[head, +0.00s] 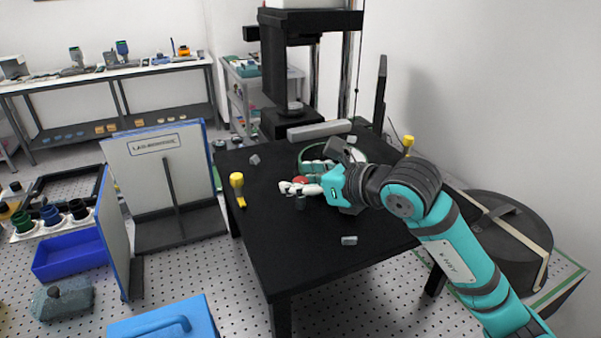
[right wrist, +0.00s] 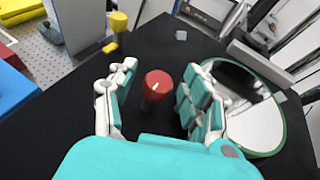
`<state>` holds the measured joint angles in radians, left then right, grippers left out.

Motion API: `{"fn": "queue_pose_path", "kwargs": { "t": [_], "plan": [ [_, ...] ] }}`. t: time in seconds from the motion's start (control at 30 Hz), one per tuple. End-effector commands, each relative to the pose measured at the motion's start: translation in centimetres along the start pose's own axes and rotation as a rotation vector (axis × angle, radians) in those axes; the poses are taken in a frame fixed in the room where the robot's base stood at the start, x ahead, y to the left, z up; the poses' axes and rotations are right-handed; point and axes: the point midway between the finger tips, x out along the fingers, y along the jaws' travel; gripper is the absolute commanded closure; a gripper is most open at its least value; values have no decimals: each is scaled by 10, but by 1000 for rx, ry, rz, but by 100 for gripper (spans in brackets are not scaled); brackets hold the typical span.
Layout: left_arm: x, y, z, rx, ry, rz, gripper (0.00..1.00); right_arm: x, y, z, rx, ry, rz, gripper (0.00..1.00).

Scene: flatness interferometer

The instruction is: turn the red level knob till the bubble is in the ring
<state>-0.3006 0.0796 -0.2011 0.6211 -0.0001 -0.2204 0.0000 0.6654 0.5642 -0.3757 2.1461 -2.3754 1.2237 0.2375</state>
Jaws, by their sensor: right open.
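The red level knob (right wrist: 157,84) stands upright on a short dark post in the right wrist view. In the head view only a bit of its red top (head: 299,180) shows behind my fingers. My right gripper (right wrist: 162,76) is open, with one finger on each side of the knob and a visible gap to both. In the head view my right gripper (head: 303,178) reaches in from the right over the black table (head: 285,240). I cannot make out a bubble or ring in either view. My left gripper is not in view.
A round, green-rimmed mirror-like plate (right wrist: 262,118) lies close beside my right finger. Yellow-topped knobs stand at the table's left (head: 237,182) and right (head: 408,141). A small grey cylinder (head: 349,240) lies near the front. The table's front left is clear.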

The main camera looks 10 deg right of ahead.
Motion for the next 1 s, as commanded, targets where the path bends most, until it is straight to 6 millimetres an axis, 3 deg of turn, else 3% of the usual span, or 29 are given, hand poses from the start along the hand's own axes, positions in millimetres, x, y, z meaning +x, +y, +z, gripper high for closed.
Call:
{"fn": "queue_pose_path", "kwargs": {
  "t": [0.37,0.77,1.0],
  "plan": [
    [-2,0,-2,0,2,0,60,7,0,-1,0,0,-1,50],
    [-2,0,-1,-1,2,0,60,7,0,0,0,0,-1,100],
    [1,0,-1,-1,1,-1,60,7,0,-1,-5,0,12,100]
  ]
}}
